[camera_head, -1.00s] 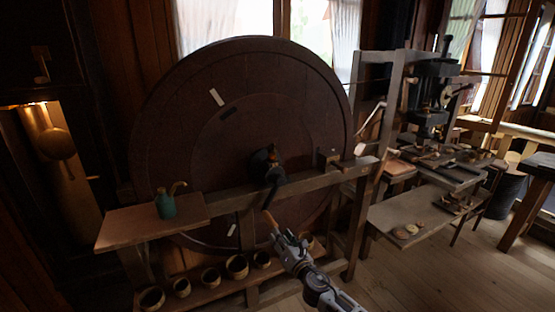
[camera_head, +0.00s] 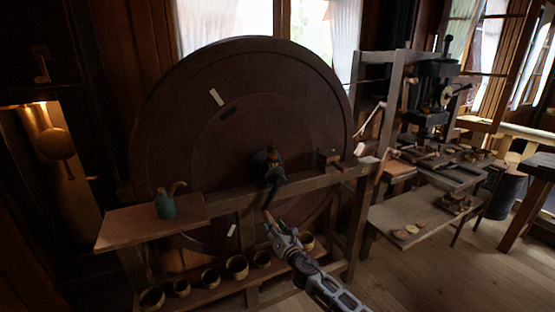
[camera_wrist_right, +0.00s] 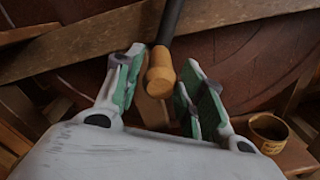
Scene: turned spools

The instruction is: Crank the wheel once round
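The large dark brown wheel (camera_head: 190,140) stands upright in its wooden frame, with pale marks on its face. Its black crank (camera_head: 272,190) hangs down from the hub (camera_head: 266,162) and ends in a light wooden handle (camera_head: 268,216). In the right wrist view the handle (camera_wrist_right: 160,73) points toward the camera and lies between the fingertips. My right gripper (camera_head: 274,226) is at the handle, below the frame beam. Its fingers (camera_wrist_right: 163,75) are open on both sides of the handle, with gaps showing. My left gripper is not in view.
The frame's beam (camera_head: 325,179) crosses in front of the wheel, above my right gripper. A green oil can (camera_head: 166,205) stands on the left shelf (camera_head: 125,228). Several pots, including one (camera_head: 237,267), stand on a low shelf. A workbench (camera_head: 400,215) is at the right.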

